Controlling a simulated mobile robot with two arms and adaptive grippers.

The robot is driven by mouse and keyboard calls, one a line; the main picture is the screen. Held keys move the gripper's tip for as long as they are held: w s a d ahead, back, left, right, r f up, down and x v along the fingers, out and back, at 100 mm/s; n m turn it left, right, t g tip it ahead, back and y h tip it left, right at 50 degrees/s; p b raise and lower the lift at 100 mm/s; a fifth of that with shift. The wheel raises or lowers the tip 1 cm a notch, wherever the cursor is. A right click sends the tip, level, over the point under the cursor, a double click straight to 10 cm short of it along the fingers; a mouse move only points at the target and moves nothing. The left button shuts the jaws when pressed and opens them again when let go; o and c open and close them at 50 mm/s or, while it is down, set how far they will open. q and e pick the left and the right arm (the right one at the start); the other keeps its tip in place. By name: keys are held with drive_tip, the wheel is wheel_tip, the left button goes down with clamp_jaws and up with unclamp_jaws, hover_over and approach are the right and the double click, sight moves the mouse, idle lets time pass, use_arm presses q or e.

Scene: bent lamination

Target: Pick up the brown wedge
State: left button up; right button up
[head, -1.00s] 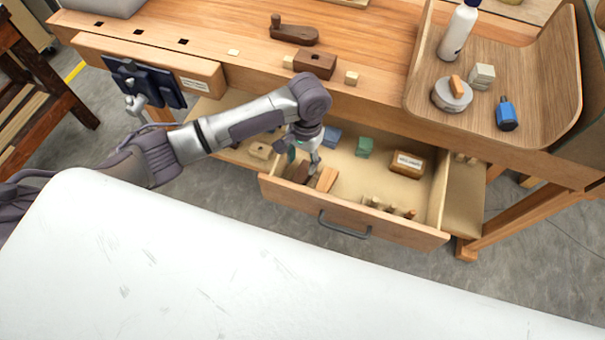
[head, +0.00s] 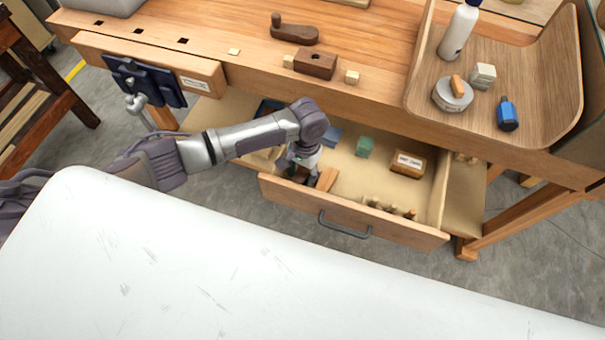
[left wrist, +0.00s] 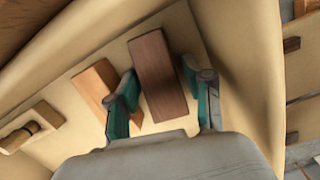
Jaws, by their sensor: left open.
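The brown wedge (left wrist: 159,73) lies in the open drawer, dark brown and long, in the left wrist view. It lies between the two teal-padded fingers of my left gripper (left wrist: 163,103), which are open, one on each side of it. A lighter orange-brown wedge (left wrist: 97,88) lies beside it, partly behind the left finger. In the head view my left gripper (head: 301,172) reaches down into the left part of the drawer and hides most of the brown wedge; the lighter wedge (head: 326,179) shows just right of it. My right gripper is not in view.
The drawer (head: 350,222) also holds a green block (head: 364,147), a blue block (head: 332,136), a labelled wooden box (head: 408,164) and several small pegs. The drawer's side wall (left wrist: 240,60) is close to the right finger. The workbench top overhangs behind.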

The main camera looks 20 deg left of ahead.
use_arm(q)
drive_tip(key=shift+f, duration=0.25)
idle(0.3)
drive_tip(key=c, duration=0.9)
